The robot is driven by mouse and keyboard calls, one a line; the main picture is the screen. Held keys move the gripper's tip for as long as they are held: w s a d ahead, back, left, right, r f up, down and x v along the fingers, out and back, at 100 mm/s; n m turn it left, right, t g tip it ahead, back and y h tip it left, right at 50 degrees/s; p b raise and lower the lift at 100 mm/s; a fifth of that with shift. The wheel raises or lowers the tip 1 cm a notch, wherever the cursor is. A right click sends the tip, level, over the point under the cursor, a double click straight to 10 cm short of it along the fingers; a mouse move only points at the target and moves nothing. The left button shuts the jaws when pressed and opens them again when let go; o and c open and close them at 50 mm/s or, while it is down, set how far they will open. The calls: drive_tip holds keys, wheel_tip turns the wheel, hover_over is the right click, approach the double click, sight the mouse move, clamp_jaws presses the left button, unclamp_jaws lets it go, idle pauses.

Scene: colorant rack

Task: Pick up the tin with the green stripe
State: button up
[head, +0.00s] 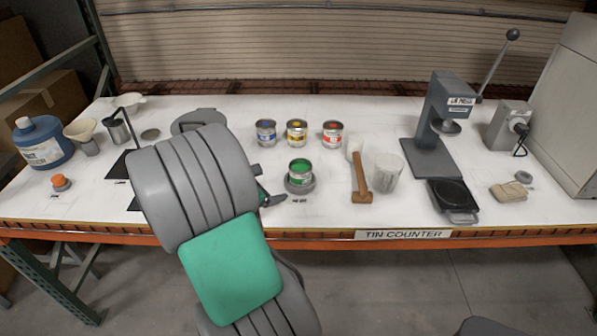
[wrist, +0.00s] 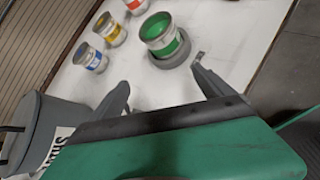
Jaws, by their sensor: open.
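The tin with the green stripe (head: 300,173) stands upright on a round grey base near the front of the white counter. It has a green top surface inside its rim. In the wrist view the green-striped tin (wrist: 161,36) is ahead of my gripper (wrist: 160,90), beyond the fingertips and apart from them. My gripper is open with nothing between its fingers. In the head view my arm hides most of the gripper, and only a finger (head: 273,200) shows just left of the tin's base.
Behind the green tin stand blue (head: 265,133), yellow (head: 297,132) and red (head: 332,134) striped tins. A wooden-handled mallet or brush (head: 361,185) and a whitish cup (head: 386,173) are to its right. A grey press (head: 437,130) stands farther right. A labelled grey container (wrist: 45,130) is left of my gripper.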

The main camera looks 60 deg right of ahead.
sight(306, 169)
drive_tip(key=s+d+n, duration=0.1)
drive_tip(key=d, duration=0.2)
drive_tip(key=s+d+f+n+g+h, duration=0.1)
drive_tip(key=d, duration=0.2)
drive_tip(key=s+d+n+g+h, duration=0.1)
drive_tip(key=s+d, duration=0.1)
drive_tip(key=d, duration=0.2)
drive_tip(key=shift+d+f+b, duration=0.1)
drive_tip(key=shift+f+b, duration=0.3)
drive_tip(key=p+x, duration=0.1)
drive_tip(key=x, duration=0.5)
drive_tip(key=shift+w+f, duration=0.2)
drive_tip(key=shift+c, duration=0.4)
drive_tip(key=c, duration=1.7)
